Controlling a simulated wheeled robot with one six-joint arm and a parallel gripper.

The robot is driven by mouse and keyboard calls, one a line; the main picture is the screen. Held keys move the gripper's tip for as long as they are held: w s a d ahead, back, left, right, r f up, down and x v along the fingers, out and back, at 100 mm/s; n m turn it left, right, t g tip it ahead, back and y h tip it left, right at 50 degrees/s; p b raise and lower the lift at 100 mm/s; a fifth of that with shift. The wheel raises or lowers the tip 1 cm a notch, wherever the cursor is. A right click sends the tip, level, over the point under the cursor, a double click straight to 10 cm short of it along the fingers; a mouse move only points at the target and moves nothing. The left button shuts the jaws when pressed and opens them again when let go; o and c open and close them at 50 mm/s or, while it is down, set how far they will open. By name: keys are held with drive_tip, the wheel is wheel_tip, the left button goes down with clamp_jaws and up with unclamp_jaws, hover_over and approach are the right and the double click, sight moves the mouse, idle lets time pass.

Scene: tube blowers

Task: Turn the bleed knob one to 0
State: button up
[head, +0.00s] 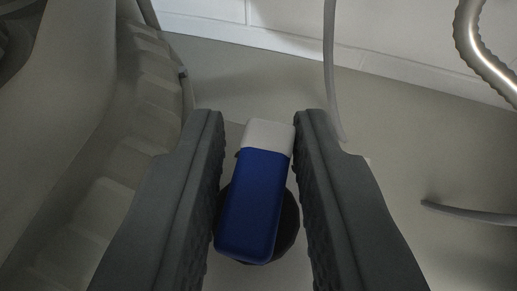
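The knob (251,205) is a blue bar with a white end, on a dark round base that shows at its lower sides. Its white end (268,135) points up and slightly right in the head view. My gripper (258,160) has its two dark grey fingers on either side of the knob. The fingers are apart, with the knob between them. A narrow gap shows at the right of the knob, and the left finger is close to its lower left side; I cannot tell whether it touches. No number or scale mark is visible around the knob.
A pale ribbed housing (130,130) stands close on the left. A thin grey tube (331,70) hangs at the top, and a ribbed metal hose (480,50) curves at the upper right. A dark rod (470,214) lies at the right. A white block wall (400,40) is behind.

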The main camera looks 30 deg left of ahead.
clamp_jaws()
drive_tip(key=shift+w+d+n+g+y, duration=0.1)
drive_tip(key=shift+n+g+y, duration=0.2)
drive_tip(key=shift+n+y, duration=0.15)
drive_tip(key=shift+n+g+y, duration=0.6)
drive_tip(key=shift+n+y, duration=0.15)
drive_tip(key=shift+n, duration=0.1)
drive_tip(key=n+g+y, duration=0.3)
drive_tip(key=n+g, duration=0.3)
drive_tip(key=n+g+y, duration=0.1)
drive_tip(key=n+g, duration=0.1)
drive_tip(key=g, duration=0.1)
drive_tip(key=shift+a+n, duration=0.2)
drive_tip(key=shift+n, duration=0.2)
drive_tip(key=shift+c, duration=1)
unclamp_jaws()
drive_tip(key=shift+a+f+n+g, duration=0.1)
drive_tip(key=shift+n+g, duration=1.3)
drive_tip(key=shift+g, duration=0.3)
